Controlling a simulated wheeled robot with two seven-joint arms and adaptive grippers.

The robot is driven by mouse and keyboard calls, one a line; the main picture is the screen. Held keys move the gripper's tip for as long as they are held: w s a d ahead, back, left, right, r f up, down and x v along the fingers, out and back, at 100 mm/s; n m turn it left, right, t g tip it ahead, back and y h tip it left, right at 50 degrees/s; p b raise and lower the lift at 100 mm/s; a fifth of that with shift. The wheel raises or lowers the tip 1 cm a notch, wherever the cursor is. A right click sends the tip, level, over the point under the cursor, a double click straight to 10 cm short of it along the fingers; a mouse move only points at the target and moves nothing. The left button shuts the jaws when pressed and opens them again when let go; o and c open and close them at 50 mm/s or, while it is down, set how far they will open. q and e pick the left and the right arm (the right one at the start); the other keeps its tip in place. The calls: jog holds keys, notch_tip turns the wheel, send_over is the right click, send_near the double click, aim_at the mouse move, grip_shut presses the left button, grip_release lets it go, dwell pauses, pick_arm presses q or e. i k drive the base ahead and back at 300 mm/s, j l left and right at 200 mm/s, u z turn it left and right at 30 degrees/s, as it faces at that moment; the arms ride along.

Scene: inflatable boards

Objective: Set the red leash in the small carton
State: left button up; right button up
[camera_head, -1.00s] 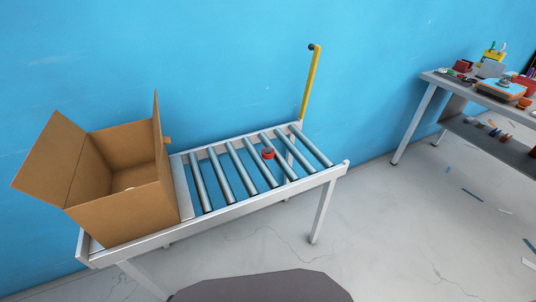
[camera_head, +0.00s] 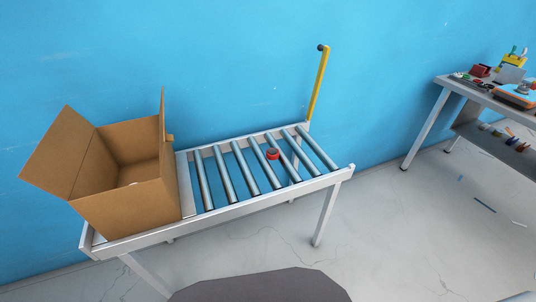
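A small red and dark coiled item (camera_head: 273,154), which looks like the red leash, lies on the rollers of the conveyor table, right of its middle. The open carton (camera_head: 125,208) stands on the left end of the same table with its flaps up. A small pale thing (camera_head: 133,184) shows inside the carton; most of the inside is hidden by the front wall. Neither of my grippers is in view.
The roller conveyor (camera_head: 232,178) has bare rollers between carton and red item. A yellow post (camera_head: 319,85) rises at its far right corner. A workbench (camera_head: 464,92) with tools stands at the right. The grey floor (camera_head: 390,235) between is mostly clear.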

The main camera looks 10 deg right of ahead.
aim_at(147, 173)
jog(key=l+u, duration=0.75)
jog(key=u, duration=0.15)
jog(key=k, duration=0.05)
